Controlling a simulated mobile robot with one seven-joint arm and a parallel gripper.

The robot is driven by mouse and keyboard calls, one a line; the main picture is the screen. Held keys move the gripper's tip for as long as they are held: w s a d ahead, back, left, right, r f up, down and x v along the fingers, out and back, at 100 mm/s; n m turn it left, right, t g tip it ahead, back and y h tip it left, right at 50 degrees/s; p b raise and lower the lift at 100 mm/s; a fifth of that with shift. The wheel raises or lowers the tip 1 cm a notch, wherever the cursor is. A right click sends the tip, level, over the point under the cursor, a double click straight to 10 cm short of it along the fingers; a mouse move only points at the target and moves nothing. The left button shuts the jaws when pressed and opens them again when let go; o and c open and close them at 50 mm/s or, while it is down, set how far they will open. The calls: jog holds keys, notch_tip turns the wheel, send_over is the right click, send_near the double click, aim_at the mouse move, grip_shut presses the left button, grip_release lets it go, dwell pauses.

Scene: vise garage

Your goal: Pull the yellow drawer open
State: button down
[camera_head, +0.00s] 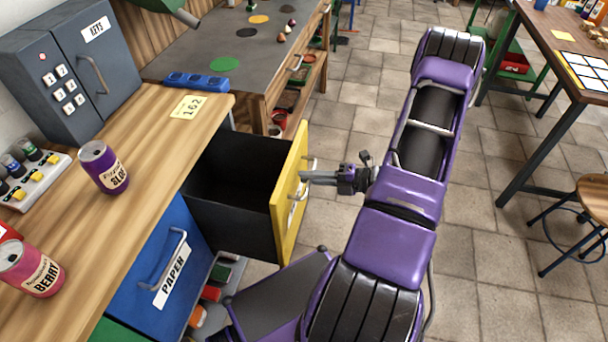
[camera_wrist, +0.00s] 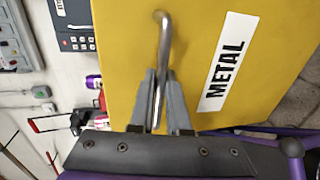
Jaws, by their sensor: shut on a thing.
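The yellow drawer (camera_head: 290,195) stands pulled out from under the wooden counter, with its black, empty-looking inside showing. In the wrist view its yellow front (camera_wrist: 118,50) fills the middle and carries a white METAL label (camera_wrist: 228,62). A grey metal bar handle (camera_wrist: 161,60) sits on the front. My gripper (camera_head: 312,178) is at the handle on the drawer's outer side. In the wrist view my gripper (camera_wrist: 160,80) has one finger on each side of the handle bar and is shut on it.
A blue PAPER drawer (camera_head: 160,265) sits shut left of the yellow one. A stool (camera_head: 592,200) and table are at right. Tiled floor (camera_head: 500,240) beyond my arm is clear.

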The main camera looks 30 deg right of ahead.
jog(key=c, duration=0.9)
grip_release()
jog(key=v, duration=1.7)
jog(key=shift+s+d, duration=0.15)
jog(key=shift+d, duration=0.05)
